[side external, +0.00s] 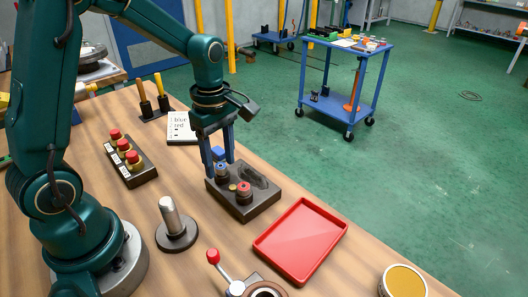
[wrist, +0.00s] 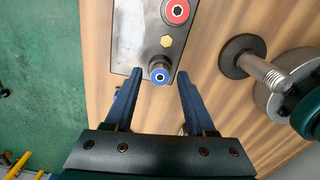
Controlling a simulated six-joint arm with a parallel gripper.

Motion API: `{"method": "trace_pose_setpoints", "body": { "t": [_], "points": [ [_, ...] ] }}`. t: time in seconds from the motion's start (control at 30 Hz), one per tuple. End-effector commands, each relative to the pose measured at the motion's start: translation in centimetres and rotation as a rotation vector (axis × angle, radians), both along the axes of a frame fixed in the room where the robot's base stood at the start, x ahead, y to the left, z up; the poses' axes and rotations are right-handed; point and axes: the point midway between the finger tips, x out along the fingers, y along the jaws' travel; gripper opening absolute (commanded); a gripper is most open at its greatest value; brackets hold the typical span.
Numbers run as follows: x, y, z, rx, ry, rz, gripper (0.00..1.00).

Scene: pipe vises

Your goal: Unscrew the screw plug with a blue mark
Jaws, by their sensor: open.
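The dark metal block (side external: 262,203) stands on the wooden table and also shows in the wrist view (wrist: 130,40). On it is the screw plug with a blue mark (wrist: 160,76), a blue ring around a pale centre with a dark socket. It also shows in the side view (side external: 222,171). A plug with a red mark (wrist: 177,11) stands farther along the block, also in the side view (side external: 243,188). My gripper (wrist: 160,74) points down over the blue end, open, with one finger on each side of the blue plug in the wrist view. Gaps show on both sides.
A small brass hex piece (wrist: 166,41) sits between the two plugs. An empty red tray (side external: 300,240) lies to the right. A metal post on a round base (side external: 172,222) and a box with red buttons (side external: 130,160) stand to the left. A red-knobbed lever (side external: 214,257) is in front.

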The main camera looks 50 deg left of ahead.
Motion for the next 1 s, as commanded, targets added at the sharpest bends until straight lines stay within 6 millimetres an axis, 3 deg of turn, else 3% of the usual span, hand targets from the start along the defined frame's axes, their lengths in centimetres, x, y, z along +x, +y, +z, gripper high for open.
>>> {"method": "trace_pose_setpoints", "body": {
  "t": [0.3,0.57,1.0],
  "points": [
    [0.0,0.01,0.0,0.0,0.0,-0.408,0.55],
    [0.01,0.0,0.0,0.0,0.0,-0.566,0.55],
    [0.01,0.0,0.0,0.0,0.0,-1.19,0.55]
  ]
}}
